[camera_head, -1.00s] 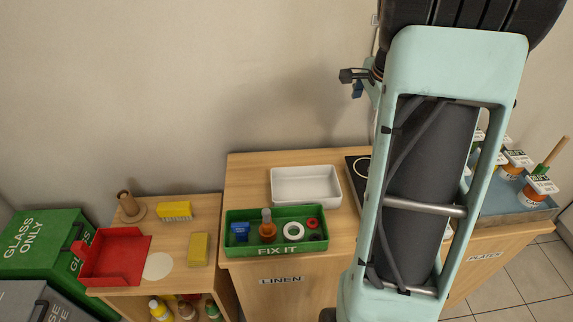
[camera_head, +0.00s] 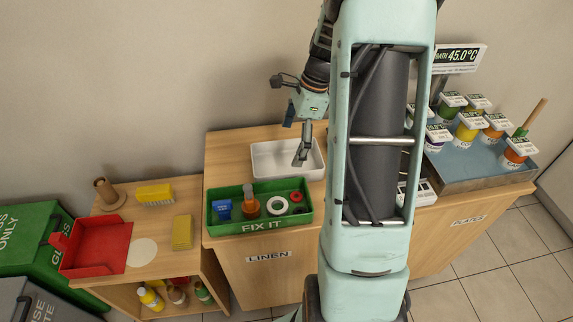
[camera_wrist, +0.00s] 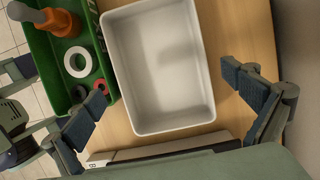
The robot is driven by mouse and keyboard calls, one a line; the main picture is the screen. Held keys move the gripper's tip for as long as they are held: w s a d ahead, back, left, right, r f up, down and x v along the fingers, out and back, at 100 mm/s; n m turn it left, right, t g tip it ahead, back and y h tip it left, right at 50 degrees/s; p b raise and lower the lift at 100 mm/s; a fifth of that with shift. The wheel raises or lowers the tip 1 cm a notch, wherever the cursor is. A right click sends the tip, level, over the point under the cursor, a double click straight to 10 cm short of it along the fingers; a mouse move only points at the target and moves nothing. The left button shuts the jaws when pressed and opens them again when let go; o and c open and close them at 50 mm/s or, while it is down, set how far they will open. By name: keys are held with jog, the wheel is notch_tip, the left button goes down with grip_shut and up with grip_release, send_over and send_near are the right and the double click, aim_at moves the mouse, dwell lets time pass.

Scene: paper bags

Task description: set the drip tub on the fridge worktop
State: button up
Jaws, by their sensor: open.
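The drip tub appears to be the empty white rectangular tub (camera_head: 268,160) on the wooden worktop (camera_head: 226,150) of the counter marked LINEN. It fills the middle of the wrist view (camera_wrist: 160,124). My gripper (camera_head: 301,155) is above the tub's right part in the head view. In the wrist view my gripper (camera_wrist: 168,92) is open, with its two fingers apart on either side of the tub and nothing between the pads clearly held. I cannot tell whether a finger touches the rim. No worktop is marked as the fridge's in these views.
A green FIX IT tray (camera_head: 230,230) with small items stands right in front of the tub. A bath with several labelled jars (camera_head: 468,128) stands at right. The wall is close behind.

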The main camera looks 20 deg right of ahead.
aim_at(288, 166)
jog(key=x, duration=0.3)
jog(key=shift+f, duration=0.25)
jog(key=c, duration=1.1)
jog(key=shift+r, duration=0.1)
